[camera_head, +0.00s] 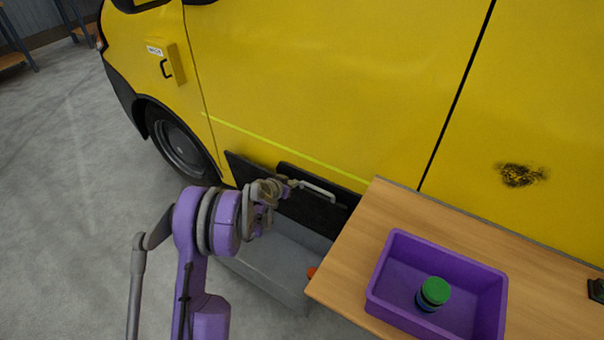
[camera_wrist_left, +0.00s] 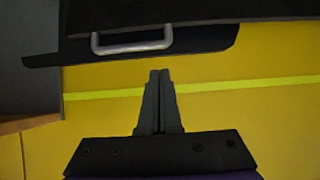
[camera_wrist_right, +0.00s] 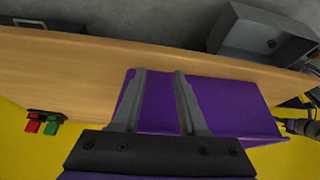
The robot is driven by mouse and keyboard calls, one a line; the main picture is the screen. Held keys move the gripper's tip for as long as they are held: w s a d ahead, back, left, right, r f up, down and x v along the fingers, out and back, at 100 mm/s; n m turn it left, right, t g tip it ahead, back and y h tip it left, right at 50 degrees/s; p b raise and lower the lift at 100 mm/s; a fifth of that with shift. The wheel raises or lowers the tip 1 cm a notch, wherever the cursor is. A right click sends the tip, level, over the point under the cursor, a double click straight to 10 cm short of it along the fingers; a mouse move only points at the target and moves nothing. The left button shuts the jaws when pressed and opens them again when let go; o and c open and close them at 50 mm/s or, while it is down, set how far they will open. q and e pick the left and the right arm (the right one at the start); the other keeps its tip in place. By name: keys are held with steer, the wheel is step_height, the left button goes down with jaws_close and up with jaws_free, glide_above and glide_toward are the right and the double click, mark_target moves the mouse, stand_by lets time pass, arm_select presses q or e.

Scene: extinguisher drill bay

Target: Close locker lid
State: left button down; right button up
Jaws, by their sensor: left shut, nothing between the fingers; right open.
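The locker is a grey box (camera_head: 265,262) on the floor against the yellow van. Its black lid (camera_head: 322,212) stands raised at the van side, with a silver bar handle (camera_head: 318,190). The lid (camera_wrist_left: 200,40) and handle (camera_wrist_left: 132,47) also show in the left wrist view. My left gripper (camera_head: 288,188) is shut and empty, close to the handle's left end; contact cannot be told. In its wrist view the fingertips (camera_wrist_left: 160,74) lie below the handle against the yellow van side. My right gripper (camera_wrist_right: 159,74) is open and empty above a purple crate.
A wooden table (camera_head: 345,255) stands right of the locker. It carries the purple crate (camera_head: 380,270) with a green-topped container (camera_head: 434,292) inside. The yellow van (camera_head: 330,80) blocks the far side. Grey floor (camera_head: 70,200) is clear at left.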

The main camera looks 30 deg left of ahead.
mark_target(305, 182)
arm_select(q)
steer(key=p+x, duration=0.1)
steer(key=x, duration=0.9)
steer(key=shift+a, duration=0.1)
